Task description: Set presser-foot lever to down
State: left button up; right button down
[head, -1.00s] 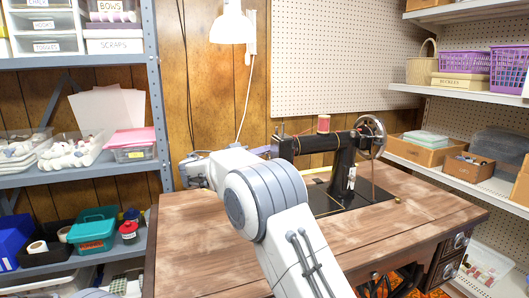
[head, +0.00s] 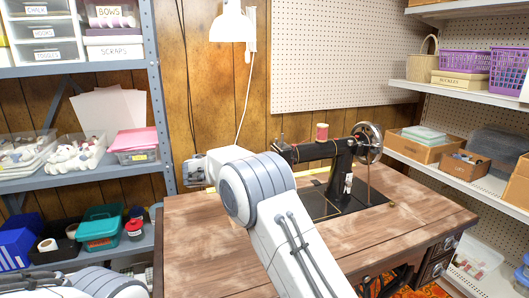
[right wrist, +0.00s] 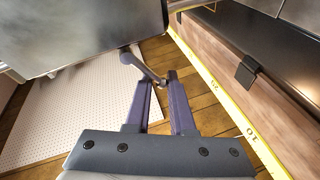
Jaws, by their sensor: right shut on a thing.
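The black sewing machine (head: 343,165) stands on the wooden table, with a red thread spool (head: 322,131) on top. In the right wrist view, the dark end of its head (right wrist: 95,35) fills the upper left. The presser-foot lever (right wrist: 146,66), a thin curved metal piece, comes out from below that end and runs down between the fingers. My right gripper (right wrist: 158,82) is shut on the lever near its free end. In the head view my right arm hides the lever and the fingers. My left gripper is out of view; only part of that arm shows at the lower left.
The wooden tabletop (head: 200,235) is mostly bare in front of the machine. A yellow measuring tape (right wrist: 223,95) runs along an edge in the right wrist view. Shelves with boxes stand left (head: 75,173) and right (head: 466,94). A white lamp (head: 232,24) hangs behind.

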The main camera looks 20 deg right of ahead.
jog(key=n+g+p, duration=0.1)
jog(key=p, duration=0.2)
jog(key=s+f+n+g+p, duration=0.1)
jog(key=n+p, duration=0.1)
jog(key=p, duration=0.1)
jog(key=s+f+n+g+y+p, duration=0.1)
jog(key=p, duration=0.2)
jog(key=shift+n+p, duration=0.3)
jog(key=shift+n, duration=0.1)
jog(key=shift+s+f+n+g+p, duration=0.35)
jog(key=shift+n+g+p, duration=0.25)
jog(key=shift+p, duration=0.45)
jog(key=shift+s, duration=0.15)
jog(key=shift+f, duration=0.2)
jog(key=c, duration=0.8)
grip_release()
jog(key=shift+r, duration=0.1)
jog(key=shift+c, duration=0.2)
jog(key=v, duration=1)
jog(key=shift+a+p, duration=0.15)
jog(key=shift+p, duration=0.15)
